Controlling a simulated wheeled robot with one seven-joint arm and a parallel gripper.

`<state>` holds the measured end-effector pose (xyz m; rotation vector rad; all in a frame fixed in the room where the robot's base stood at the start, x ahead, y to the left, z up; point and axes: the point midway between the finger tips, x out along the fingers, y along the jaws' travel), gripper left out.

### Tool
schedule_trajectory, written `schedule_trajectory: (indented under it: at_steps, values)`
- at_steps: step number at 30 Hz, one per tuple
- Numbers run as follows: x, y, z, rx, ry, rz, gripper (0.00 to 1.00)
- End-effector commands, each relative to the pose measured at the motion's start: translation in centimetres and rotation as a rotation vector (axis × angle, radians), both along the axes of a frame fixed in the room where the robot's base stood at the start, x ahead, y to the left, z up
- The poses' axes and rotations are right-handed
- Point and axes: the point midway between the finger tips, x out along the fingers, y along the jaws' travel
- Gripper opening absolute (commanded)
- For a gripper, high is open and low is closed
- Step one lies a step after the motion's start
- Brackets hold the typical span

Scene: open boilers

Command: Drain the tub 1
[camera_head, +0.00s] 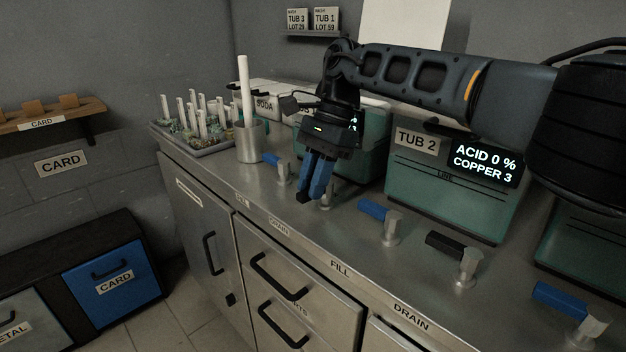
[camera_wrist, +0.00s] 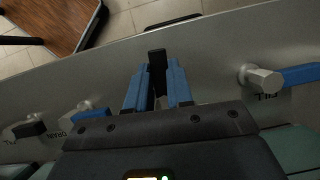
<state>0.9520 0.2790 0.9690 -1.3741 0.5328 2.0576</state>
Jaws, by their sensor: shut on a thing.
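In the wrist view the black handle (camera_wrist: 157,58) shows between and beyond the fingertips (camera_wrist: 157,75). The lever's metal post (camera_head: 327,197) stands beside the fingers. The tub's display is mostly covered by my gripper; only a "%" shows clearly. The liquid level is hidden.
The blue fill lever (camera_head: 271,159) is left of my gripper. Tub 2 (camera_head: 450,205) stands right, with a blue lever (camera_head: 374,210) and black lever (camera_head: 445,244) before it. The counter's front strip is clear.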

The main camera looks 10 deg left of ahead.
Motion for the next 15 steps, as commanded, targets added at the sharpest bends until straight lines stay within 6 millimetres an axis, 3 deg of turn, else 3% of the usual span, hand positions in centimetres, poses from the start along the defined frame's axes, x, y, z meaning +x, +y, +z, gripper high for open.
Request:
schedule_trajectory:
  at_steps: [2,3,9,11,15]
  values:
    - [0.04,0.01,0.06,0.001,-0.002,-0.001,0.00]
    - [0.04,0.02,0.06,0.001,-0.002,-0.001,0.22]
    - [0.02,0.01,0.03,0.000,-0.001,0.000,0.41]
    - [0.02,0.01,0.03,0.000,-0.001,-0.001,0.47]
    - [0.02,0.00,0.01,0.000,-0.001,-0.001,0.47]
